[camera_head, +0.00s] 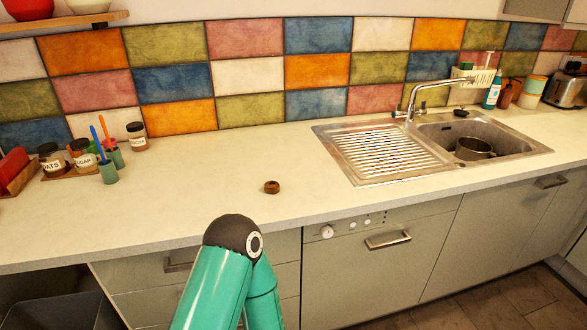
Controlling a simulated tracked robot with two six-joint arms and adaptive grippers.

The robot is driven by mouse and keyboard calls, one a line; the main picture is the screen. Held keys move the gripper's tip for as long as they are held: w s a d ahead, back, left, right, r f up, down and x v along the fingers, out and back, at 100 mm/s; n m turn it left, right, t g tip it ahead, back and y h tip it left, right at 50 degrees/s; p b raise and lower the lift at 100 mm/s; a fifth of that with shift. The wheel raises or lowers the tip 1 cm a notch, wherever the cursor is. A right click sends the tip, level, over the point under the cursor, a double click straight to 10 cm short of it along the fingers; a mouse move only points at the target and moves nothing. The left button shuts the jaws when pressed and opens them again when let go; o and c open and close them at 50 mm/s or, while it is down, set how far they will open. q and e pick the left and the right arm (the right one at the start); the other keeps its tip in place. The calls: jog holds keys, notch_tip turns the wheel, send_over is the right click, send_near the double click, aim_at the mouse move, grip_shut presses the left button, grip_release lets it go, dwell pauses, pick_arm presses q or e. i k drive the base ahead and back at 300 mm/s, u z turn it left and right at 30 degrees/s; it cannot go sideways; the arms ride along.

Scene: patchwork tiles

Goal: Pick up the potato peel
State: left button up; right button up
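A small brown curled piece, which looks like the potato peel (272,187), lies on the pale countertop (225,205), left of the sink's draining board. Nothing touches it. A teal arm link of mine with a dark round joint rises from the bottom of the view, below the peel and in front of the counter's edge. No gripper fingers show in the head view, so I see neither gripper.
The steel sink (371,176) with a tap and a pot (473,148) stands to the right. Jars (83,153) and cups with brushes (107,171) stand at the left. The counter around the peel is clear. A dark bin (62,313) is at lower left.

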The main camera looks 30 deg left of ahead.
aim_at(269, 186)
jog(key=z, duration=0.2)
jog(key=i, duration=0.5)
jog(key=u, duration=2.4)
jog(key=i, duration=0.5)
jog(key=z, duration=0.15)
jog(key=k, duration=0.5)
jog(key=u, duration=0.2)
jog(key=i, duration=0.45)
jog(key=z, duration=0.55)
jog(key=k, duration=0.1)
jog(key=u, duration=0.4)
